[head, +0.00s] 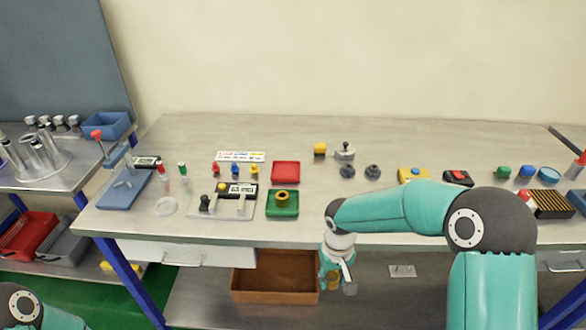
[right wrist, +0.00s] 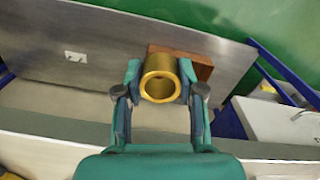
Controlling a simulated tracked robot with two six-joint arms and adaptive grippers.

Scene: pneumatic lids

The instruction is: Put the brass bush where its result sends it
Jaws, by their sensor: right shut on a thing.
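The brass bush (right wrist: 160,63) is a hollow gold-coloured cylinder, held between the fingers of my right gripper (right wrist: 160,88) in the right wrist view. In the head view the right gripper (head: 336,282) hangs in front of the table's front edge, below the tabletop, with the bush (head: 333,281) partly hidden by its fingers. A green tray (head: 283,213) on the table holds a brass-coloured ring-shaped piece. A red tray (head: 286,172) behind it looks empty. A brown open box (head: 275,297) stands under the table, left of the right gripper. My left gripper is out of view.
A fixture plate (head: 222,214) with black and metal parts lies left of the green tray. A white label card (head: 240,156) lies behind, with coloured knobbed pieces before it. The table's back strip is clear.

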